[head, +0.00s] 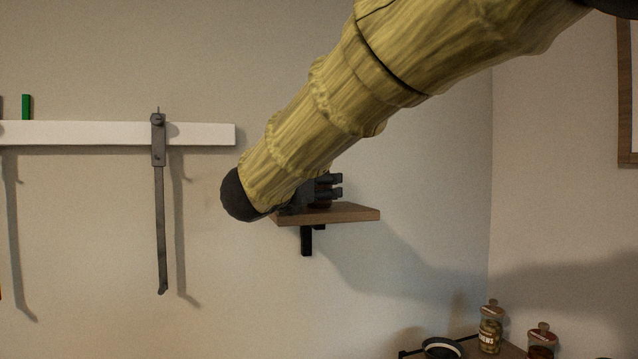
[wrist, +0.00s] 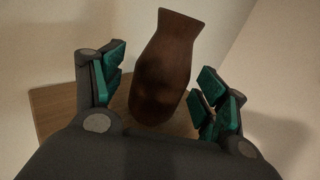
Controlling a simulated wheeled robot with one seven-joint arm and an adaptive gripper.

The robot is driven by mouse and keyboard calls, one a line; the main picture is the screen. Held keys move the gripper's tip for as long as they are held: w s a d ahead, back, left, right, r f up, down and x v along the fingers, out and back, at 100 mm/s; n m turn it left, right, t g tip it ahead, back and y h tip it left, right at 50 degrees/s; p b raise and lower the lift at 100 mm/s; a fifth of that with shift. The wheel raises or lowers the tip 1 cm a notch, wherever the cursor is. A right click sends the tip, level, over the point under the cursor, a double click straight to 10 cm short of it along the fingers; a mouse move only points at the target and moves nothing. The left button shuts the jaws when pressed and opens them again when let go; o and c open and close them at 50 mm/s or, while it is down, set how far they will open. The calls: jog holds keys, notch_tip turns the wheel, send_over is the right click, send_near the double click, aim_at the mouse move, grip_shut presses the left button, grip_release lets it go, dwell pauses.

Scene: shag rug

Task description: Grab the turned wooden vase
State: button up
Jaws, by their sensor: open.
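The turned wooden vase (wrist: 162,75) is dark brown, with a flared rim, a narrower neck and a rounded body. In the wrist view it stands on a wooden shelf (wrist: 52,103), between the two spread fingers of my gripper (wrist: 155,88). The teal finger pads are apart, with a visible gap on each side of the vase. In the head view my arm hides most of my gripper (head: 328,188) over the wall shelf (head: 350,214). Only a small dark part of the vase may show there, too little to be sure.
A white rail (head: 80,133) with a grey clamp (head: 158,200) is on the wall to the left. Jars (head: 490,330) and a dark round dish (head: 442,348) stand on a lower surface at bottom right. The wall between rail and shelf is bare.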

jog(key=c, duration=1.2)
jog(key=shift+r, duration=0.1)
jog(key=shift+c, duration=0.2)
